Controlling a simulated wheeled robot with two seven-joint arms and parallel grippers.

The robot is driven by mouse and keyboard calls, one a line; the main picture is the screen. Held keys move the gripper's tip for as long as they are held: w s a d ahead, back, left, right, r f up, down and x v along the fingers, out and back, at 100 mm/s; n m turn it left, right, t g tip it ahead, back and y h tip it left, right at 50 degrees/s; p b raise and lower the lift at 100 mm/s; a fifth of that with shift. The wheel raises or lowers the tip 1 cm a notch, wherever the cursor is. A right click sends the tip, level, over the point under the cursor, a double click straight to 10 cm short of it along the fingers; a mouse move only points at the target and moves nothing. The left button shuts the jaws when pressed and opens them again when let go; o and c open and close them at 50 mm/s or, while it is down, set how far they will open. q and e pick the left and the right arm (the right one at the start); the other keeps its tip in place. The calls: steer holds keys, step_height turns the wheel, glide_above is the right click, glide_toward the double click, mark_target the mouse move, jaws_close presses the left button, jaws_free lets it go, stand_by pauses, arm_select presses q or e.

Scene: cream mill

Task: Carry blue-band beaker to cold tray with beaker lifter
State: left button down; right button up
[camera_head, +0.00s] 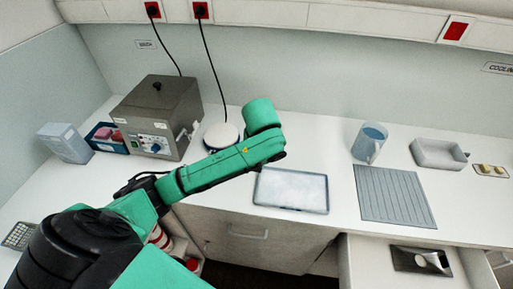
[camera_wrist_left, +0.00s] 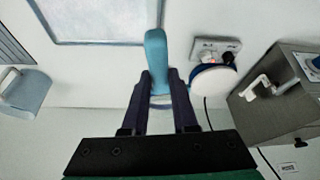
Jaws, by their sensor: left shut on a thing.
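My left gripper (camera_wrist_left: 158,75) is shut on a light-blue handle-like piece (camera_wrist_left: 155,50), which I take to be the beaker lifter. In the head view my left wrist hides this gripper and what it holds. A thin blue curved edge shows between the fingers; I cannot tell whether it is part of a beaker. A pale tray with a dark rim (camera_head: 290,190) lies at the counter's front, and a white shallow basin (camera_head: 438,153) stands at the right near a cooling sign. I cannot tell which is the cold tray. My right gripper is not in view.
A round white-topped heater (camera_head: 221,136) and a steel bath (camera_head: 160,112) stand at the left. A clear blue-tinted jug (camera_head: 369,143) and a ribbed grey mat (camera_head: 396,194) are at the right. An open drawer (camera_head: 375,262) juts out at the front right.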

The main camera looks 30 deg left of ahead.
arm_select(q)
steer(key=shift+s+d+f, duration=1)
steer(key=shift+s+d, duration=0.6)
steer(key=shift+d, duration=6.05)
steer(key=shift+f+b, duration=0.8)
steer(key=shift+f, duration=1.55)
step_height(320, 180, down, 2)
steer(key=shift+f+b, duration=0.2)
steer(key=shift+b, duration=0.35)
steer(key=shift+f, duration=0.6)
steer(key=shift+f, duration=0.4)
steer(key=shift+r+p, duration=0.1)
steer(key=shift+p, duration=0.25)
steer(key=shift+p, duration=0.3)
